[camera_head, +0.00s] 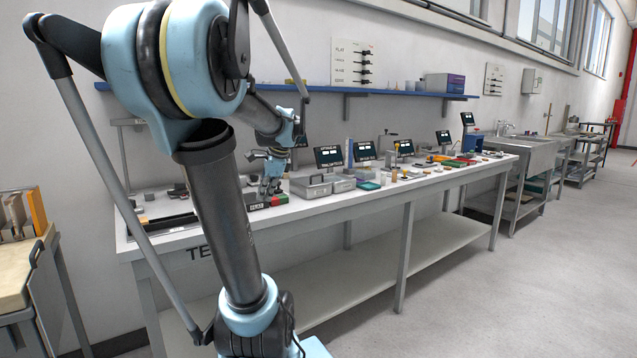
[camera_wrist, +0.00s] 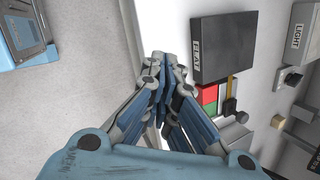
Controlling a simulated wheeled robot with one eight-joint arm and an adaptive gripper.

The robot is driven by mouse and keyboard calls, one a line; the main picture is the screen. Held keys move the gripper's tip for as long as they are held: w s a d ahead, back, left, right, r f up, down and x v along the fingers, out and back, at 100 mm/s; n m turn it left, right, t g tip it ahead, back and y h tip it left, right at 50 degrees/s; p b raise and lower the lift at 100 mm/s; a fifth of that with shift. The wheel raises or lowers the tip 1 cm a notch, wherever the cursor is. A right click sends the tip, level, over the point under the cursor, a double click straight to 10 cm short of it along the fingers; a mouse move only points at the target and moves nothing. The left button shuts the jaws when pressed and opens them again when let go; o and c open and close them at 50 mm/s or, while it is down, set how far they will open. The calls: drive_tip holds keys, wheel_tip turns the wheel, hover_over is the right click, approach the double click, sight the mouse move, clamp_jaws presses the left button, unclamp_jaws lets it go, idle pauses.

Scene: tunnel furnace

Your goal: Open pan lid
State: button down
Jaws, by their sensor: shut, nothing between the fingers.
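My gripper (camera_head: 271,187) is shut and empty, pointing down near the bench's left part; in the wrist view its fingertips (camera_wrist: 165,62) are together. A silver metal box with a handle on its lid (camera_head: 312,186) stands on the bench just right of my gripper, with its lid shut; I cannot tell surely whether it is the pan. No round pan shows clearly. In the wrist view the fingers are beside a dark labelled box (camera_wrist: 222,45), and I see no pan lid there.
The white bench (camera_head: 340,200) is crowded with small displays, blocks and tools. A red and green block (camera_wrist: 209,98) lies close to my fingers. A blue shelf (camera_head: 390,94) runs along the wall above. The floor (camera_head: 480,290) in front of the bench is clear.

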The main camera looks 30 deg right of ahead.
drive_tip(key=w+d+r+m+t, duration=0.1)
drive_tip(key=w+d+r+m, duration=0.1)
drive_tip(key=d+m, duration=0.35)
drive_tip(key=w+d+r+m, duration=0.2)
drive_tip(key=d, duration=0.6)
drive_tip(key=m+t+h, duration=0.1)
drive_tip(key=m+t, duration=0.1)
drive_tip(key=m, duration=0.5)
approach(317, 185)
drive_tip(key=shift+n, duration=0.25)
drive_tip(key=x, duration=0.7)
drive_tip(key=shift+w+d+r, duration=0.2)
drive_tip(key=shift+r, duration=0.05)
drive_tip(key=shift+d, duration=0.1)
